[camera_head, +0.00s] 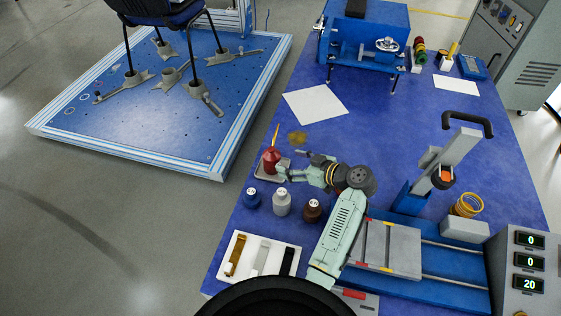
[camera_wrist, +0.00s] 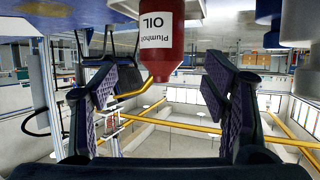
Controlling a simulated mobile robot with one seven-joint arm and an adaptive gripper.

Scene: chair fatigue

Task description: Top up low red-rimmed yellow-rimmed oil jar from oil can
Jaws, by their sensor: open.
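A red oil can (camera_head: 270,161) with a thin yellow spout stands on a small grey tray (camera_head: 259,173) at the table's left edge. My gripper (camera_head: 281,172) is beside it on the right, low over the table. In the wrist view, the picture is upside down and the red can (camera_wrist: 166,40), with a white OIL label, shows ahead between the spread fingers (camera_wrist: 158,95). The fingers are open and not closed on it. I cannot pick out a red-rimmed or yellow-rimmed oil jar for certain.
Blue (camera_head: 252,198), grey (camera_head: 281,204) and brown (camera_head: 313,211) bottles stand just in front of my gripper. A white tray (camera_head: 240,283) lies nearer. A small brownish item (camera_head: 297,137) and white sheet (camera_head: 315,103) lie beyond. Small coloured parts (camera_head: 419,52) sit at the back right.

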